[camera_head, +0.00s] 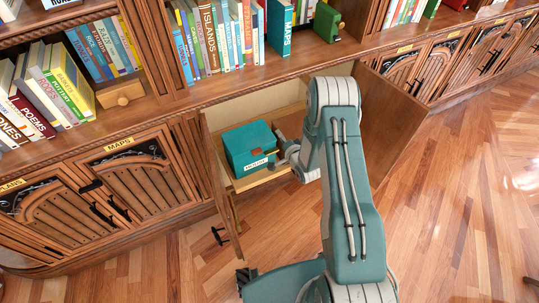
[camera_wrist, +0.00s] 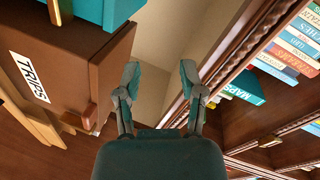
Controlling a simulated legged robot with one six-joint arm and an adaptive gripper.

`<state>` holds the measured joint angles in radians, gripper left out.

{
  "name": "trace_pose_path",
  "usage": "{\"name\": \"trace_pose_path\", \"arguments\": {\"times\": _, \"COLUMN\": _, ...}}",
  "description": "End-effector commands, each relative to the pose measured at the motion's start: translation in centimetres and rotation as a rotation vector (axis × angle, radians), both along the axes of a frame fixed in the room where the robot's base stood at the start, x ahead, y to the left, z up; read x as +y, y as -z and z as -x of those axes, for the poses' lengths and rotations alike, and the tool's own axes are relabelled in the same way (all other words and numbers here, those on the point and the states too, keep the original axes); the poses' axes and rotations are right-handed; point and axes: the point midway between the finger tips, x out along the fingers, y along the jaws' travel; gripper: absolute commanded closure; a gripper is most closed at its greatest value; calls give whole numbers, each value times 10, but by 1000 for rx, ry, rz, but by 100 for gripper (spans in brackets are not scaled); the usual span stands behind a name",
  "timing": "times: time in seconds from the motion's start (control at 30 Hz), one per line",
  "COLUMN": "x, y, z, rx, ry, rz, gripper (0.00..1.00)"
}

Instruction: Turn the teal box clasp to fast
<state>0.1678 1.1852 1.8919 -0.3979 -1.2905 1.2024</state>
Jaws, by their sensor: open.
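The teal box (camera_head: 246,141) stands inside the open cabinet, with a white label low on its front. A small brown piece, possibly its clasp (camera_head: 258,153), shows on the front; its setting is too small to read. My gripper (camera_head: 286,150) is just right of the box, partly hidden by my arm. In the wrist view, a teal surface (camera_wrist: 105,10) with a wooden piece (camera_wrist: 60,10) shows at top left, beside a brown face labelled TRIPS (camera_wrist: 30,76). My gripper (camera_wrist: 160,75) is open there, with nothing between its fingers, right of that face.
The left cabinet door (camera_head: 219,182) and right door (camera_head: 392,115) stand open around my arm. Bookshelves with several books run above, including a teal MAPS book (camera_head: 279,28) and a green block (camera_head: 327,22). The wooden floor (camera_head: 460,210) at right is clear.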

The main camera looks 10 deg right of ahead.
Motion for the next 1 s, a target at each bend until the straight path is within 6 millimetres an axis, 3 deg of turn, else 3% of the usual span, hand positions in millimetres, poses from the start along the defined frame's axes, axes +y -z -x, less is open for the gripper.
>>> {"name": "trace_pose_path", "arguments": {"times": 0.03, "x": 2, "y": 21, "z": 10, "rx": -6, "ry": -1, "rz": -48, "gripper": 49}}
{"name": "trace_pose_path", "arguments": {"times": 0.23, "x": 9, "y": 79, "z": 52, "rx": -63, "ry": -1, "rz": -261, "gripper": 49}}
{"name": "trace_pose_path", "arguments": {"times": 0.4, "x": 13, "y": 108, "z": 84, "rx": -101, "ry": -2, "rz": -394, "gripper": 49}}
{"name": "trace_pose_path", "arguments": {"times": 0.5, "x": 14, "y": 114, "z": 92, "rx": -114, "ry": -2, "rz": -429, "gripper": 49}}
{"name": "trace_pose_path", "arguments": {"times": 0.67, "x": 17, "y": 114, "z": 83, "rx": -120, "ry": -5, "rz": -436, "gripper": 49}}
{"name": "trace_pose_path", "arguments": {"times": 1.0, "x": 34, "y": 114, "z": 25, "rx": -118, "ry": -5, "rz": -434, "gripper": 49}}
